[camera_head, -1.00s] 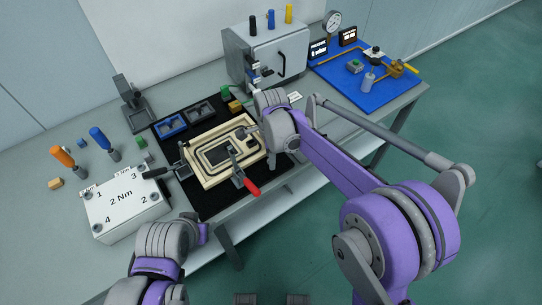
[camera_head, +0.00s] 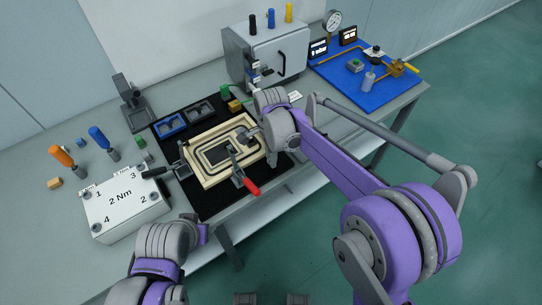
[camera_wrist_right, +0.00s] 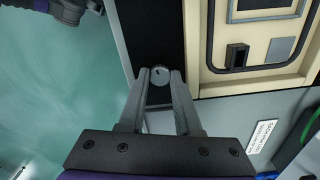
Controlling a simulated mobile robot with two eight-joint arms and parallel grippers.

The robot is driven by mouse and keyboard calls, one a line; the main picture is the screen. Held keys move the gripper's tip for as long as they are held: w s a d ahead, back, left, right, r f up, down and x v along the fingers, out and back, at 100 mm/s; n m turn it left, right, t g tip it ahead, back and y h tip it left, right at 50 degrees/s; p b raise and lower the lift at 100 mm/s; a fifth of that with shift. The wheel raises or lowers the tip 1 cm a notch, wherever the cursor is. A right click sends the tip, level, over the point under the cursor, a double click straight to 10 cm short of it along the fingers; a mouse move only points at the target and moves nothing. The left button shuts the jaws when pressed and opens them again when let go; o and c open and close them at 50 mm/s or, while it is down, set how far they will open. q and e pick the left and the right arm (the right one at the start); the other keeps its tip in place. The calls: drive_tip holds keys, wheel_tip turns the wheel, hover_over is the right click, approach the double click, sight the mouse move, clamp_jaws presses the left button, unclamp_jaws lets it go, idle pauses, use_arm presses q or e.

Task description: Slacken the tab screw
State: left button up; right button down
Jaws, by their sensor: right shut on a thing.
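In the right wrist view, a small round grey screw head (camera_wrist_right: 160,74), which I take for the tab screw, sits between the fingertips of my right gripper (camera_wrist_right: 160,82). The gripper is shut on it. It lies over a black strip beside the cream panel frame (camera_wrist_right: 253,85). In the head view, the cream frame (camera_head: 191,177) lies on the black mat, and my right wrist (camera_head: 277,125) is at its right side, hiding the screw. My left arm (camera_head: 165,243) is low at the left, near the bench's front edge; its jaws cannot be made out.
A white 2 Nm box (camera_head: 124,210) and orange and blue drivers are at left. A grey cabinet (camera_head: 250,60) stands behind; a blue board (camera_head: 385,92) lies at right.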

drive_tip(key=n, duration=0.4)
drive_tip(key=shift+n+b, duration=0.3)
drive_tip(key=n, duration=0.5)
drive_tip(key=shift+b, duration=0.3)
drive_tip(key=n, duration=0.9)
drive_tip(key=shift+n+b, duration=0.3)
drive_tip(key=shift+b, duration=0.1)
drive_tip(key=n, duration=0.9)
drive_tip(key=shift+d+b, duration=0.1)
drive_tip(key=shift+b, duration=0.2)
drive_tip(key=n, duration=0.4)
drive_tip(key=shift+n, duration=2.5)
